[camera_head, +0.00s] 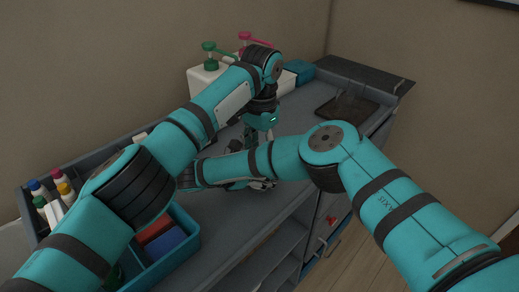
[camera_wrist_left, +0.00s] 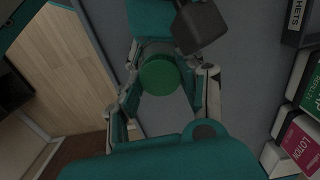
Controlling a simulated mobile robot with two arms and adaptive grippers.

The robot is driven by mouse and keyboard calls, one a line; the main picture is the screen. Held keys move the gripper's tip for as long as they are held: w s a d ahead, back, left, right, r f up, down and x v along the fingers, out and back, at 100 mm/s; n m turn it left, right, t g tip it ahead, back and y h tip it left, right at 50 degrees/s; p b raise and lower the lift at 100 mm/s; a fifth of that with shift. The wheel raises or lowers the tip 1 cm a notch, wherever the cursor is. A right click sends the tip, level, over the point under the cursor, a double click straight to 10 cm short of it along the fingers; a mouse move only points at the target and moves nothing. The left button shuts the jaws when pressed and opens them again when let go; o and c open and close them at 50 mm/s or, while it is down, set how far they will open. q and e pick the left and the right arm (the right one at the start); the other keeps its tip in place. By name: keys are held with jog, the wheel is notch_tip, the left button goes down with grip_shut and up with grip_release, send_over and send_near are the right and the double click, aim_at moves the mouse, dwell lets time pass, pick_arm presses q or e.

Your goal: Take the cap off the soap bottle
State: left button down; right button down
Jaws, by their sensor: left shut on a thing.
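A round green cap (camera_wrist_left: 160,76) sits between the fingers of my left gripper (camera_wrist_left: 168,92) in the left wrist view. The fingers are shut on it from both sides. What is below the cap is hidden, so I cannot see the soap bottle's body or whether the cap is still on it. In the head view my left gripper (camera_head: 260,140) points down over the counter, and my right forearm crosses in front of it. My right gripper (camera_head: 188,178) is at the left end of that forearm, mostly hidden; its fingers are unclear.
Dispensers with a green pump (camera_head: 209,62) and a pink pump (camera_head: 245,37) stand along the wall. A divided tray (camera_head: 192,238) with small bottles and coloured blocks is at left. A dark tray (camera_head: 346,110) lies at right. The grey counter (camera_head: 222,218) has clear room in front.

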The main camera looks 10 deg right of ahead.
pick_arm(q)
jog(key=shift+n, duration=0.4)
jog(key=shift+r, duration=0.2)
jog(key=shift+r, duration=0.9)
jog(key=shift+r, duration=0.1)
jog(key=shift+d+r, duration=0.1)
jog(key=shift+r, duration=1.85)
pick_arm(e)
jog(key=c, duration=0.5)
grip_release()
